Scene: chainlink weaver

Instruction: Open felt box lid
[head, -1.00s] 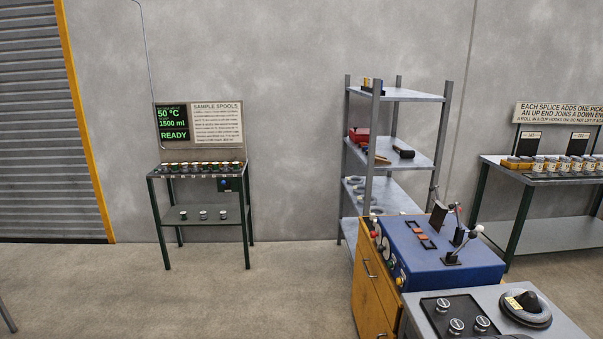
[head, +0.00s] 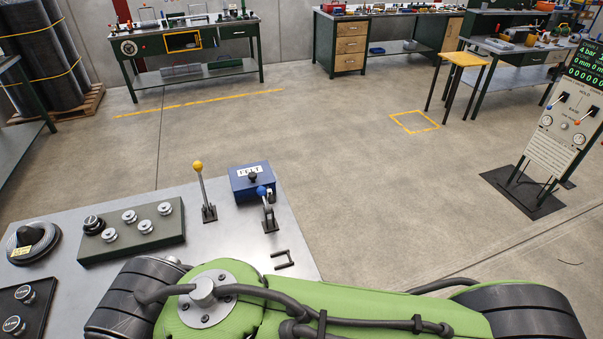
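The felt box (head: 240,187) is a small blue box at the far right corner of the grey bench top in the head view. Its label is small but appears to read FELT. A dark round knob (head: 252,176) shows on its top, and the lid looks closed. A lever with a blue knob stands in front and hides part of the box. My green arm crosses the bottom of the view, nearer than the box. My gripper is not in view.
On the bench top (head: 225,235) stand a yellow-knobbed lever (head: 202,188), the blue-knobbed lever (head: 267,205), a dark handle (head: 282,260) and a block with several metal spools (head: 135,228). A control panel (head: 562,125) stands at right.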

